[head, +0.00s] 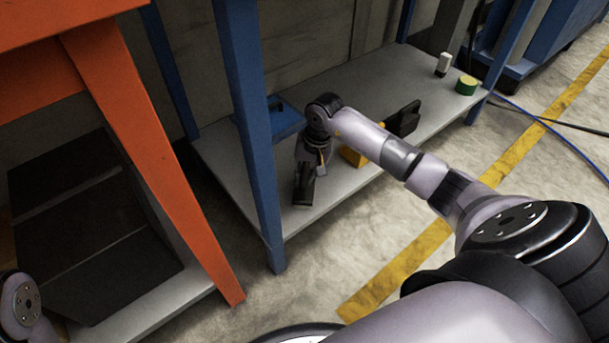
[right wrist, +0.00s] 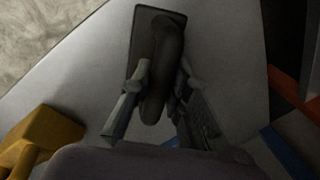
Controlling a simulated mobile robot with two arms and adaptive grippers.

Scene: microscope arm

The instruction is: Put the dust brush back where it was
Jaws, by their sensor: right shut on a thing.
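The dust brush (right wrist: 160,62) is dark, with a long rounded handle over a flat rectangular block. In the right wrist view it lies between the two fingers of my right gripper (right wrist: 160,84), which is shut on its handle. In the head view the brush (head: 303,192) shows as a small black shape at the lower end of my right gripper (head: 311,172), over the front left part of the grey shelf (head: 350,187). I cannot tell whether the brush touches the shelf. My left gripper is out of view.
A yellow object (head: 353,157) and a black object (head: 405,119) are right of the gripper. A blue object (head: 283,117) is behind it. A white bottle (head: 444,65) and a green-yellow roll (head: 466,85) stand at the far right. A blue post (head: 250,130) rises close at left.

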